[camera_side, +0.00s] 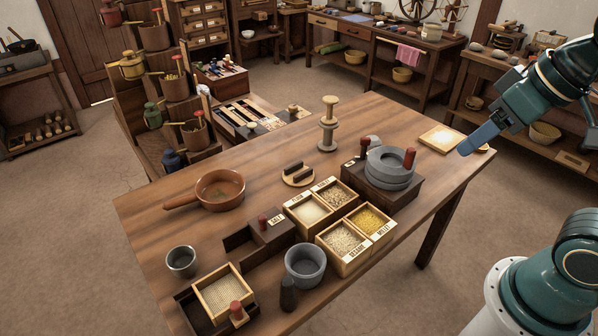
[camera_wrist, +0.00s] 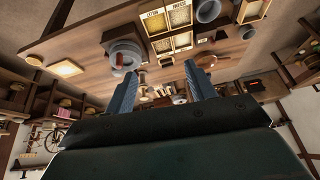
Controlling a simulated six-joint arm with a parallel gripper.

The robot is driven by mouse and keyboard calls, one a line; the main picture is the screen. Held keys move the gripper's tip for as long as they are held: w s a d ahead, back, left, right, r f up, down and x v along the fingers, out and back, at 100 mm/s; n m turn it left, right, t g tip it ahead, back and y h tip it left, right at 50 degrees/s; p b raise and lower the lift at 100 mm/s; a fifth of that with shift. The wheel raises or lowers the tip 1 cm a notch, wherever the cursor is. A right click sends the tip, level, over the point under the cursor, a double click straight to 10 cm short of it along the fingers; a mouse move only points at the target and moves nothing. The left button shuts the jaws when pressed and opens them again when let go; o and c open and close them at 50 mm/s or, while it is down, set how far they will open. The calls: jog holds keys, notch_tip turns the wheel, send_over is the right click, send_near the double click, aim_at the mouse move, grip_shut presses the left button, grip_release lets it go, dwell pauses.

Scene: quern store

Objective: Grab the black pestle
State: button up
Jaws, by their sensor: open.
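The black pestle (camera_side: 288,294) stands upright on the table, just in front of a grey mortar (camera_side: 305,265), at the near edge in the side view. The mortar also shows at the top of the wrist view (camera_wrist: 208,10); I cannot clearly make out the pestle there. My gripper (camera_side: 467,149) is above the table's right end, far from the pestle. In the wrist view its two blue fingers (camera_wrist: 160,68) are spread apart with nothing between them.
Labelled grain boxes (camera_side: 343,240) and a stone quern (camera_side: 391,168) with red-handled parts stand between my gripper and the pestle. A dark tray with a sieve (camera_side: 222,290), a metal cup (camera_side: 181,262) and a clay pan (camera_side: 220,187) lie further left.

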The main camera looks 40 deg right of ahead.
jog(key=w+a+f+m+g, duration=0.1)
jog(key=w+a+m, duration=0.1)
jog(key=w+a, duration=0.4)
jog(key=m+g, duration=0.4)
jog(key=m, duration=0.2)
send_over(289, 282)
notch_tip(289, 282, down, 19)
jog(key=shift+r, duration=0.1)
notch_tip(289, 282, down, 8)
jog(key=shift+f, duration=0.3)
